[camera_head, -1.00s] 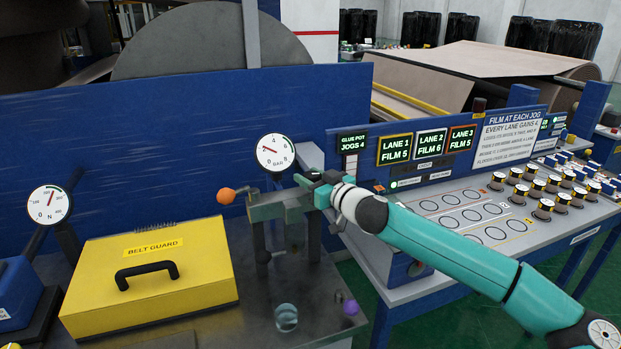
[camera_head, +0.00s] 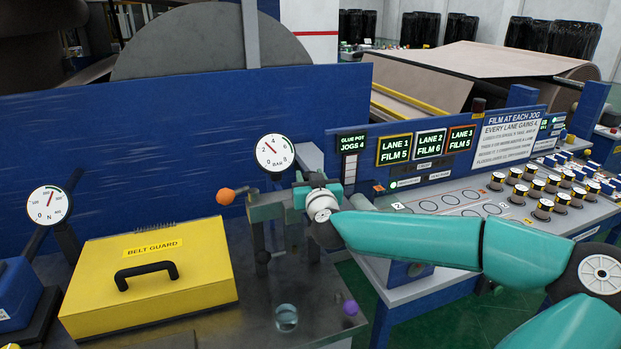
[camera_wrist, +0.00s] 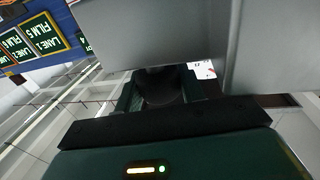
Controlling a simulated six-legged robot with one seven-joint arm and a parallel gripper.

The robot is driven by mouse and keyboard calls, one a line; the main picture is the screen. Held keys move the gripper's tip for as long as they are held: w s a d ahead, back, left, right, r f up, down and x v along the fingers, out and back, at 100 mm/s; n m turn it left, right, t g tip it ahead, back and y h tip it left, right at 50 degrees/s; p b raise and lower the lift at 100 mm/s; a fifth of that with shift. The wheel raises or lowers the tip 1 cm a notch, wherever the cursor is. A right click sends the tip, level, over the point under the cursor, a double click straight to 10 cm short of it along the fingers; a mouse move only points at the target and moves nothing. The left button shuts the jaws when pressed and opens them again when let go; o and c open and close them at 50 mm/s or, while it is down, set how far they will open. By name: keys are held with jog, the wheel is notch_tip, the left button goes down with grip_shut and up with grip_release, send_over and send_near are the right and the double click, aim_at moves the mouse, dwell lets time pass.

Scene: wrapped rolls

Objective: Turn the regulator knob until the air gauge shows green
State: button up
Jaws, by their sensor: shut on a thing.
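The air gauge (camera_head: 275,152), a white round dial marked BAR, stands above the grey bench fixture. Its needle points up and left, short of the green arc at the dial's upper right. My gripper (camera_head: 306,188) is at the fixture just right of and below the gauge, with my teal arm coming in from the right. It is shut on the regulator knob, which it hides in the head view. In the wrist view a dark rounded thing (camera_wrist: 162,88), apparently the knob, shows between the gripper parts; its details are too dark to tell.
A yellow belt guard (camera_head: 150,270) with a black handle is on the left. A second dial (camera_head: 47,204) marked N stands behind it. An orange ball-ended lever (camera_head: 226,196) sticks out left of the fixture. A lane panel (camera_head: 470,205) is on the right.

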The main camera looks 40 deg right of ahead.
jog(key=shift+d+f+m+g+h, duration=0.15)
jog(key=shift+m+g+h, duration=0.25)
jog(key=shift+m+h, duration=0.3)
jog(key=o, duration=1)
jog(key=shift+s+a, duration=0.25)
jog(key=v, duration=1.3)
jog(key=shift+s, duration=0.1)
jog(key=shift+c, duration=0.2)
